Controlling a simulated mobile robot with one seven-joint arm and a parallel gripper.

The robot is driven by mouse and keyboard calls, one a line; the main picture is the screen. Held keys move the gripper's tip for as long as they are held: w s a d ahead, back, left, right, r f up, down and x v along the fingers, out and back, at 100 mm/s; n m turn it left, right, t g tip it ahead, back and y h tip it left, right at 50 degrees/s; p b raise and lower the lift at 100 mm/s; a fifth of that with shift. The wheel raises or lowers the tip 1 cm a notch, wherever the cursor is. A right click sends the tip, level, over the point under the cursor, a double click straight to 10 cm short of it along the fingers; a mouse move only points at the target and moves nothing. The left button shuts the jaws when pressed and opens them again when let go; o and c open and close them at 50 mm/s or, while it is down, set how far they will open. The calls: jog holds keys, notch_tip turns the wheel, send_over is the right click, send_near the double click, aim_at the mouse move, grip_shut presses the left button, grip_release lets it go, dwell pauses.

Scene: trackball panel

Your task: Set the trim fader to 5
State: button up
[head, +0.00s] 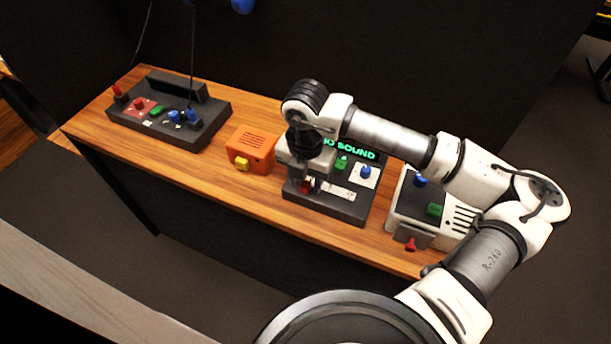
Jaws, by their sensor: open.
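My gripper (306,176) is over the left part of a dark control panel (345,210) in the middle of the bench and points down. Its jaws are open, though the fingertips are small and partly hidden. A red control (306,187) shows right by the fingertips; I cannot tell whether they touch it. A green control (341,164), a blue knob (366,171) on a white plate and a pale label strip (337,192) also show. No trim fader label or scale is readable.
An orange box (250,147) with a yellow knob stands left of the panel. A white device (406,207) with blue, green and red controls stands right. Another dark panel (205,137) sits farther left. Bare wood (200,166) runs along the bench front.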

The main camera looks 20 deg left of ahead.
aim_at(325, 197)
grip_shut()
jog(key=d+b, duration=0.1)
jog(key=d, duration=0.1)
jog(key=d+b, duration=0.1)
jog(key=shift+d+f+b, duration=0.2)
jog(key=shift+d+b, duration=0.15)
jog(key=shift+d, duration=0.05)
jog(key=shift+d+r, duration=0.1)
jog(key=shift+d, duration=0.4)
grip_release()
jog(key=shift+s, duration=0.1)
jog(key=shift+r, duration=0.15)
notch_tip(325, 197, up, 14)
jog(key=b, duration=0.2)
